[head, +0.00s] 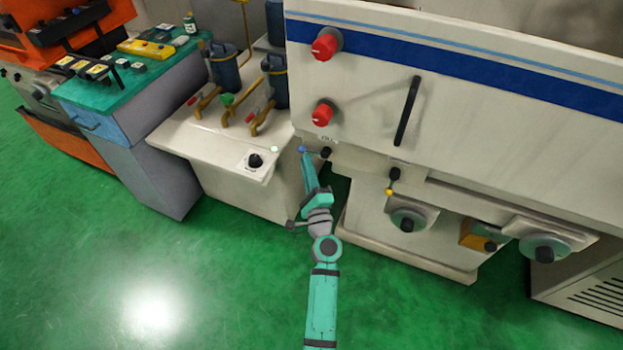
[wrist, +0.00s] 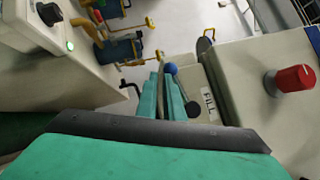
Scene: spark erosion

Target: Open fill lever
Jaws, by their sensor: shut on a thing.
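The fill lever (head: 302,149) shows a blue ball knob at the machine's lower left corner in the head view. In the wrist view, its blue knob (wrist: 171,68) sits just beyond my fingertips, close to the FILL label (wrist: 209,103). My gripper (head: 306,165) reaches up to the lever from below. In the wrist view, my gripper (wrist: 162,95) has its teal fingers on either side of a thin grey rod, shut on the lever. The lever's pivot is partly hidden by the fingers.
Red knobs (head: 323,115) and a long black handle (head: 407,111) are on the machine front. A black knob (head: 326,152) is just right of the lever. A cream cabinet (head: 215,165) with blue filters stands left. Green floor is open in front.

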